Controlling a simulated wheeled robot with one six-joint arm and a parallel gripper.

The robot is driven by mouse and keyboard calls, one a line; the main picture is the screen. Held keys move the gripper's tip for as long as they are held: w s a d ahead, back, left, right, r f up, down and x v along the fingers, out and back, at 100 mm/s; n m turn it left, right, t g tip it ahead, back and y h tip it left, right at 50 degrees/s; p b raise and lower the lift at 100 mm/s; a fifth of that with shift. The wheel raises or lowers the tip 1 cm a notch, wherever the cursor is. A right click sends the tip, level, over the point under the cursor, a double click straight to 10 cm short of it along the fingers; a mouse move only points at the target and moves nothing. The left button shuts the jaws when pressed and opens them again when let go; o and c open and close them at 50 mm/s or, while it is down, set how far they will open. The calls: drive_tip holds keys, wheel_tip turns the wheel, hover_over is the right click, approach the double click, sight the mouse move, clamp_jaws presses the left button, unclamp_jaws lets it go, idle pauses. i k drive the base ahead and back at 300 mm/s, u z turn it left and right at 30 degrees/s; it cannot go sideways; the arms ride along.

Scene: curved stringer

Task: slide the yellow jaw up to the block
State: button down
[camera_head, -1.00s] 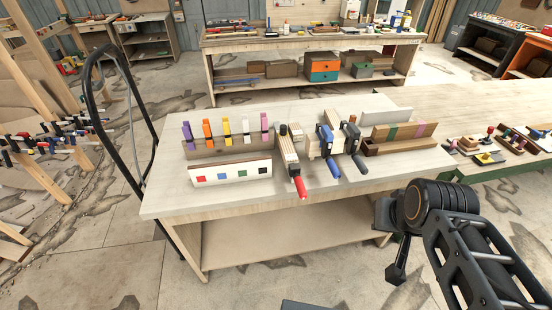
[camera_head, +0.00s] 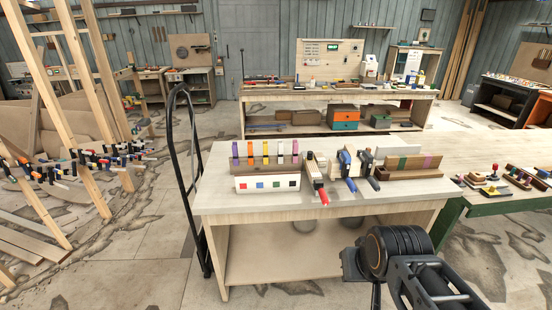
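A yellow upright piece (camera_head: 265,152), which I take for the yellow jaw, stands in a row with purple, orange, pale and violet ones in a brown wooden rack (camera_head: 246,169) on the near bench. Right of it lie several bar clamps with red, blue and dark handles (camera_head: 323,197). Pale wood shows among the clamps (camera_head: 333,171); I cannot tell whether it is the block. The pieces are too small to show contact or gaps. My arm (camera_head: 400,262) is at the lower right, in front of the bench; my gripper's fingers are not visible.
A white strip with coloured squares (camera_head: 267,183) lies before the rack. The near bench (camera_head: 215,200) has bare top at its left and front. A black curved rail (camera_head: 180,160) stands at its left end. A green-framed table (camera_head: 470,215) adjoins at right.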

sight(309, 156)
drive_tip(key=u, duration=0.45)
drive_tip(key=i, duration=1.65)
